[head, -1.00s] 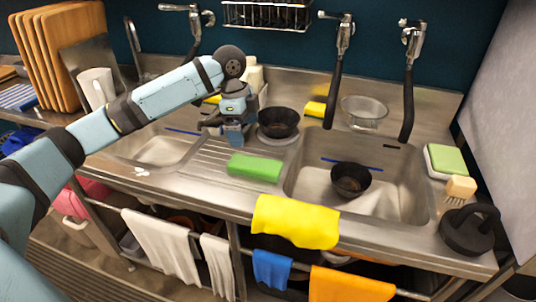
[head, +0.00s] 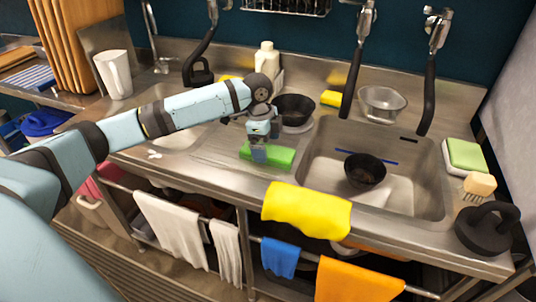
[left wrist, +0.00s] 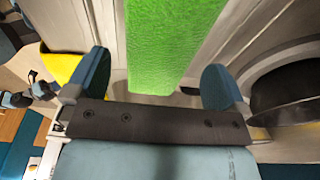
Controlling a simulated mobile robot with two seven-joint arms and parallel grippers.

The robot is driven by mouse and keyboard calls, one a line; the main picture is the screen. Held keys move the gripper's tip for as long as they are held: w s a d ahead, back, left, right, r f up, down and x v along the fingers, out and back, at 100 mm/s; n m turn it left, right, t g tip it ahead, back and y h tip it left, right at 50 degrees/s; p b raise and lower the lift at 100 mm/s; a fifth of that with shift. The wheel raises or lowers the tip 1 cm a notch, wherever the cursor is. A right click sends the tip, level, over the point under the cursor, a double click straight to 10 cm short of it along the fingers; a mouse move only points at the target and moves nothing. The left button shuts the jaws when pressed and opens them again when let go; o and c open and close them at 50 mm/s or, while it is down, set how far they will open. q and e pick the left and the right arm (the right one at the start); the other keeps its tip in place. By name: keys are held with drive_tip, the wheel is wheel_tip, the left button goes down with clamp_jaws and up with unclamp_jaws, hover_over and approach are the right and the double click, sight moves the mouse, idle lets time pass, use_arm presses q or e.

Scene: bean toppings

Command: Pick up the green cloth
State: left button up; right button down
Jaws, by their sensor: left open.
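The green cloth (head: 281,157) lies as a flat block on the ribbed drainboard, left of the right-hand sink basin. My left gripper (head: 264,145) is over it and hides part of it. In the left wrist view the green cloth (left wrist: 172,40) runs through the gap between the two blue fingers of my left gripper (left wrist: 157,76). The fingers are spread apart, with room on both sides of the cloth. The picture does not clearly show whether they touch it. My right gripper is not in view.
A black bowl (head: 293,108) stands behind the gripper and another black bowl (head: 364,170) is in the basin. A yellow cloth (head: 305,210) drapes over the counter's front edge. A green-topped block (head: 466,155), a brush (head: 480,185) and a black weight-like object (head: 488,232) stand at right.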

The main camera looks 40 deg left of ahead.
sight(268, 149)
use_arm(q)
wheel_tip(268, 149, down, 3)
drive_tip(key=shift+w+d+r, duration=0.1)
drive_tip(key=shift+d+r, duration=0.05)
drive_tip(key=shift+c, duration=0.5)
drive_tip(key=c, duration=0.8)
drive_tip(key=shift+c, duration=0.2)
drive_tip(key=shift+r, duration=0.1)
wheel_tip(268, 149, up, 20)
drive_tip(key=p, duration=0.2)
